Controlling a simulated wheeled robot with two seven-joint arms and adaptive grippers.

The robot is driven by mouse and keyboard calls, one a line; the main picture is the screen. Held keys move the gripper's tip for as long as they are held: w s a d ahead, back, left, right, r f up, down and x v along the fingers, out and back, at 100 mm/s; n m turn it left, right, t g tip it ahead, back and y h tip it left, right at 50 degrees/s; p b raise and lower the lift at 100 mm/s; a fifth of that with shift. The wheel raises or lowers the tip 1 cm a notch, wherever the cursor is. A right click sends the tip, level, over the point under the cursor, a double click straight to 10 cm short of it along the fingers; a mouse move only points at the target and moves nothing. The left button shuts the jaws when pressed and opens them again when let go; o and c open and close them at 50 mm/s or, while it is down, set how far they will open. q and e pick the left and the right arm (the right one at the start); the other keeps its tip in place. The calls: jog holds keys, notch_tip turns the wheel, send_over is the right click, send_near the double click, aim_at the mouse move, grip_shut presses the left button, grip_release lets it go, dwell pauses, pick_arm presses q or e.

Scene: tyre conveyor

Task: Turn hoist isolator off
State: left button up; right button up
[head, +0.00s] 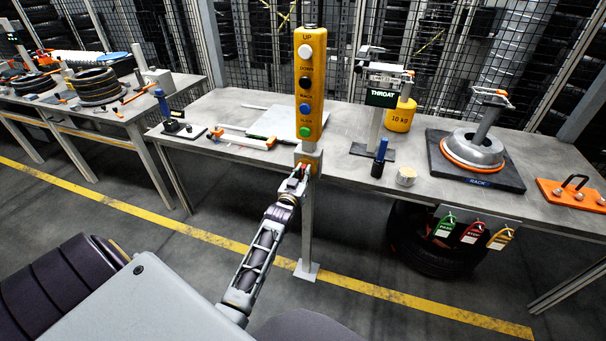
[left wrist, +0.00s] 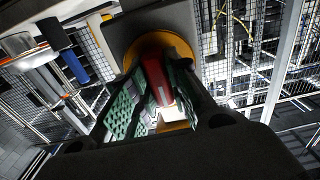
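The hoist isolator is a red handle (left wrist: 158,80) on a round yellow plate (left wrist: 192,55), set in a grey box (head: 309,155) on the post below the yellow push-button pendant (head: 310,85). In the head view the handle is mostly hidden by my left gripper (head: 300,173), which reaches up to the box from below. In the left wrist view the green-padded fingers of my left gripper (left wrist: 160,100) lie on both sides of the handle, close against it. The handle looks slightly tilted in that view. My right gripper is not in view.
The post (head: 307,225) stands in front of the grey workbench (head: 235,108). The bench holds a blue-handled tool (head: 379,160), a tin (head: 406,176) and a hub on a black base (head: 474,152). Coloured tags (head: 472,233) hang below the bench edge at right.

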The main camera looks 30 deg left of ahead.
pick_arm(q)
jog(key=o, duration=0.4)
jog(key=shift+s, duration=0.2)
jog(key=v, duration=1.1)
jog(key=shift+s, duration=0.3)
dwell(0.3)
jog(key=shift+f, duration=0.1)
dwell(0.4)
